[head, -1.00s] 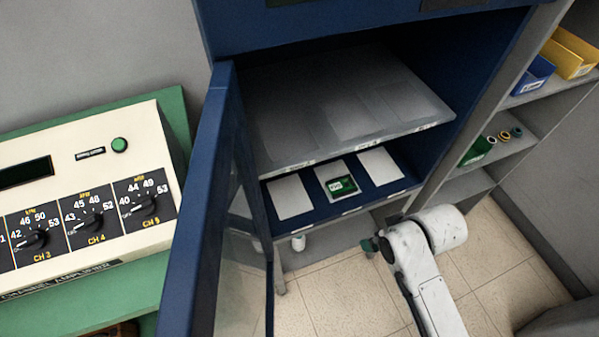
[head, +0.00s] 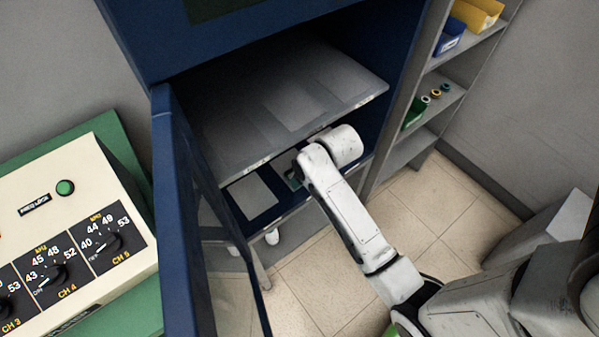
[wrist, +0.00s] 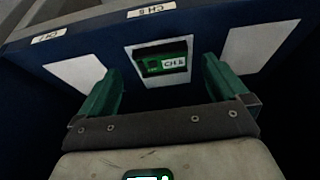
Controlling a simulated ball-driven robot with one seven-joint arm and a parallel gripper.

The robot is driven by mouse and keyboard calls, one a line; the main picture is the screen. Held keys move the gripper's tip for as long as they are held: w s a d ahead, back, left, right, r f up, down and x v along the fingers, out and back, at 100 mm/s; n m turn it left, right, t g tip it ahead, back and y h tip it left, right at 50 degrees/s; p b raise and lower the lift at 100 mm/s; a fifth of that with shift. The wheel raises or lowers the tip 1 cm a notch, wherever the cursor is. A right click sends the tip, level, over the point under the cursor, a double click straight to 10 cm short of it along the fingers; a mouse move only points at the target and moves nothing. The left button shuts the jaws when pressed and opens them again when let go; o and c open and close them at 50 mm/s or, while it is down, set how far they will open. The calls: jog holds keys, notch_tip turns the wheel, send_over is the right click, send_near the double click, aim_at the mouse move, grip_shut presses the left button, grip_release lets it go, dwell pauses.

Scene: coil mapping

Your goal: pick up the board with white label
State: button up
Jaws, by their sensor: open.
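The green board with a white label (wrist: 165,62) lies on a white pad (wrist: 155,79) on the cabinet's lower shelf, in the wrist view. The label seems to read CH and a blurred character. My gripper (wrist: 163,80) is open and empty, its two green fingers pointing toward the board from either side, with the board just beyond the fingertips. In the head view my arm and gripper (head: 293,182) reach into the cabinet at the lower shelf, and the wrist hides the board there.
The blue cabinet's door (head: 195,220) stands open at left. A grey upper shelf (head: 280,110) lies above the lower one. Bare white pads (wrist: 80,74) (wrist: 260,45) flank the board. The control box (head: 65,230) is at far left, side shelves (head: 440,100) at right.

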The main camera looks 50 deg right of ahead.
jog(key=shift+w+d, duration=0.2)
jog(key=shift+w, duration=0.45)
jog(key=x, duration=0.5)
jog(key=shift+s, duration=0.15)
jog(key=shift+c, duration=0.5)
jog(key=c, duration=0.8)
jog(key=shift+c, duration=0.2)
jog(key=shift+r, duration=0.15)
